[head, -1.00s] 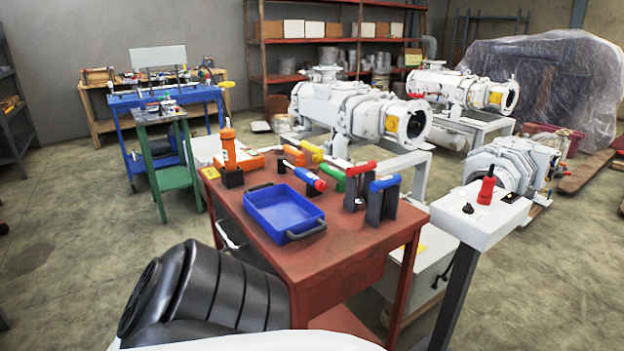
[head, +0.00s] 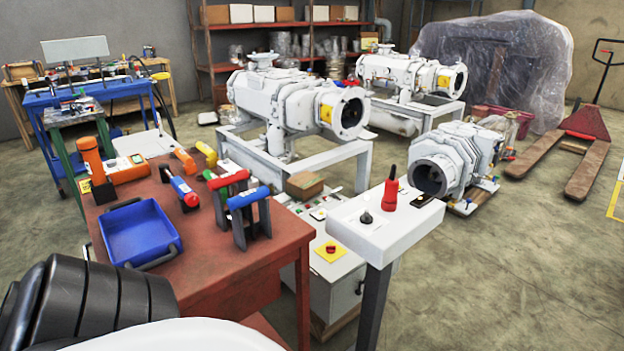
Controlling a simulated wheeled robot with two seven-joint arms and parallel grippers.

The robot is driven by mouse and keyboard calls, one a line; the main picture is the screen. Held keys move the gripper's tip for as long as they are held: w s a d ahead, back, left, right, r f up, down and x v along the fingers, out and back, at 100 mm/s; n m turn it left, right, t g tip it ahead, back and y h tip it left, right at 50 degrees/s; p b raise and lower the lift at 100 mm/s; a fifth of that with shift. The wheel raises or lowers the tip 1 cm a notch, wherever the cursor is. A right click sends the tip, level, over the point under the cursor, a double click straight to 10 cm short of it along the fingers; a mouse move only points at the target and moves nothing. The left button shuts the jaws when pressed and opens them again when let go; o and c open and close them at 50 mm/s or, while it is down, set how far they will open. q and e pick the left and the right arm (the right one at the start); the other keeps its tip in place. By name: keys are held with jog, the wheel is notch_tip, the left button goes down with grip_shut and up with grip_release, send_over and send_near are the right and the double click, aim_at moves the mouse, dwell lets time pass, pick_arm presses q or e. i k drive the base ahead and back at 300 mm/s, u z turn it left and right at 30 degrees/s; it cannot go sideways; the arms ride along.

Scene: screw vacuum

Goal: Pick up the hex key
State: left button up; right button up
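No tool can be told for certain as the hex key. On the red table (head: 205,262), a tool with a red bar handle (head: 229,180) and one with a blue bar handle (head: 248,198) sit upright on dark stands. A blue tool with a red end (head: 180,188) lies tilted to their left. Smaller yellow (head: 205,153) and orange (head: 185,161) handles are behind it. Neither gripper is in view.
A blue tray (head: 141,236) sits empty at the table's left side. An orange upright tool (head: 91,160) stands behind it. A white pedestal (head: 385,222) with a red tool (head: 390,187) stands right of the table.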

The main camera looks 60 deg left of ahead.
aim_at(246, 198)
jog(key=i, duration=2.3)
jog(key=u, duration=5.3)
